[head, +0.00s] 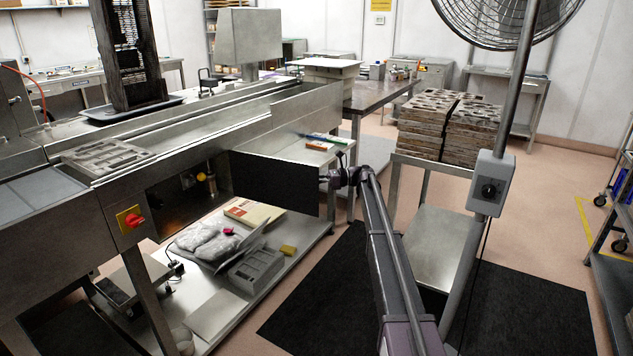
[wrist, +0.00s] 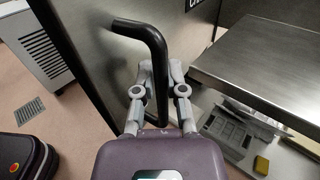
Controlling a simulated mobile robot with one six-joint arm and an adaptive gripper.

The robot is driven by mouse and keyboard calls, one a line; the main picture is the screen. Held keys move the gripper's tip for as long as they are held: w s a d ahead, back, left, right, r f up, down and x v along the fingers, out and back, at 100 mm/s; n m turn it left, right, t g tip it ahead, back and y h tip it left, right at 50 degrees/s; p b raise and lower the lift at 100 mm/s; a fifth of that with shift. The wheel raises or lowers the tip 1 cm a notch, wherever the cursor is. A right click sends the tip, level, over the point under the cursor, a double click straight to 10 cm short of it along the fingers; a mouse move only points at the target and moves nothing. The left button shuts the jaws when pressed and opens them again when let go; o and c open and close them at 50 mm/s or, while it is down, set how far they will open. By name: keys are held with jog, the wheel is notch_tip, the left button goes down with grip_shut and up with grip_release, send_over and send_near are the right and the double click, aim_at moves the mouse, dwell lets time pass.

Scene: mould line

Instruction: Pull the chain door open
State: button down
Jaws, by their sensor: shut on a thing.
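The chain door (head: 275,183) stands swung out from the front of the steel machine, and its dark inner face shows in the head view. The compartment (head: 180,200) to its left is uncovered, with a brass-coloured fitting inside. My gripper (head: 331,180) is at the door's free edge, on the far side from the head camera. In the wrist view the door's grey outer face (wrist: 96,45) carries a bent black bar handle (wrist: 150,36). My gripper (wrist: 160,92) is shut on this handle, one finger on each side. The handle's lower end is partly hidden by the gripper.
A low shelf (head: 208,318) under the machine holds bags, a grey box and a book. A small steel table (head: 437,236) with stacked moulds and a fan pole (head: 513,100) stand to the right of my arm. A black mat (head: 325,285) covers floor in front.

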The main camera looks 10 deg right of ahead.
jog(key=shift+s+d, duration=0.1)
jog(key=shift+s, duration=0.05)
jog(key=c, duration=0.7)
grip_release()
jog(key=d, duration=1.2)
jog(key=shift+w, duration=0.35)
